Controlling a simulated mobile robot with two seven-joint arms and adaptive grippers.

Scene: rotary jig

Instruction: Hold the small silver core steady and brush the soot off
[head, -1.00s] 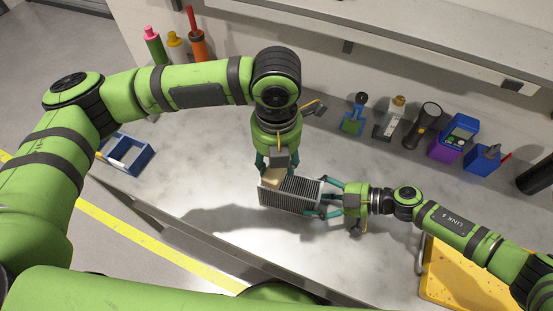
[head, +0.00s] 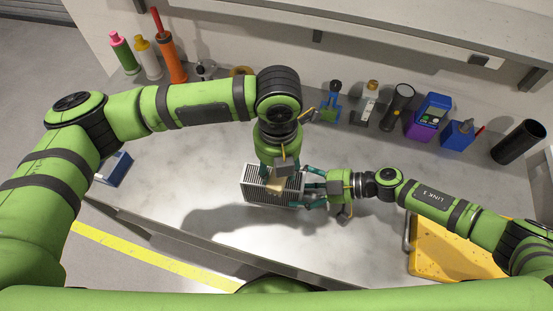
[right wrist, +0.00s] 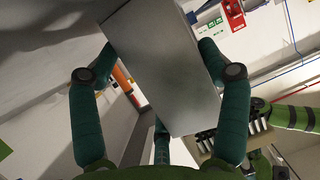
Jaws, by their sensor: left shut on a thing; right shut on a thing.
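The small silver core (head: 255,187) is a finned metal block, held above the bench in the head view. My right gripper (head: 304,187) is shut on its right end. In the right wrist view the core (right wrist: 160,65) is a plain grey face with a faint dark smudge, between my teal fingers. My left gripper (head: 278,174) is above the core, shut on a beige brush (head: 276,186). The brush is over the middle of the finned top. I cannot tell whether its bristles touch the fins, as my left gripper hides part of them.
A yellow board (head: 455,248) lies at the right. A blue tray (head: 115,168) sits at the left. Bottles (head: 147,58), a flashlight (head: 398,105), a blue-purple device (head: 428,117) and a black cylinder (head: 518,142) line the back. The bench front is clear.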

